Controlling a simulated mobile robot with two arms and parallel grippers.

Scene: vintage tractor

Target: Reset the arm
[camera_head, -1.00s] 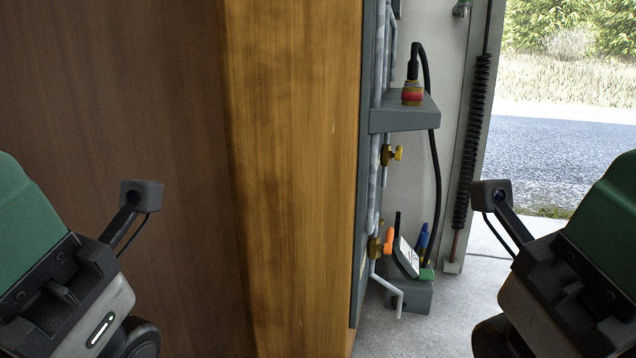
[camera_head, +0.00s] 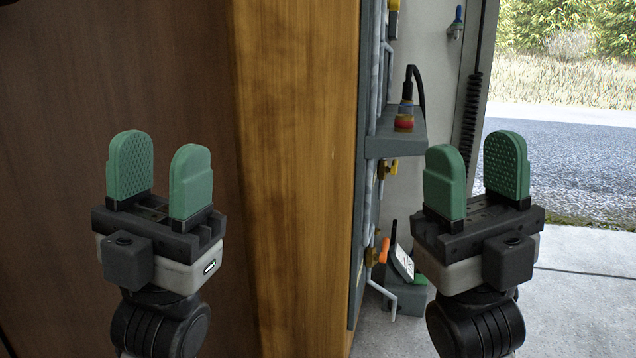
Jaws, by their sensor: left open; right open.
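My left gripper (camera_head: 160,172) stands upright at the left of the head view, its two green fingers pointing up and apart. It is open with nothing between the fingers, in front of a brown wooden panel (camera_head: 60,90). My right gripper (camera_head: 475,175) stands upright at the right of the view, also open and empty, with its green fingers pointing up. It partly hides the wall and floor behind it. The two grippers are at about the same height, with a wide gap between them.
A wooden post edge (camera_head: 297,150) runs down the middle. Beyond it, a grey shelf (camera_head: 398,140) holds a red and yellow fitting (camera_head: 404,118). Brass valves (camera_head: 387,169) and a grey box (camera_head: 403,296) sit below. Concrete floor (camera_head: 590,300) and a road lie open at right.

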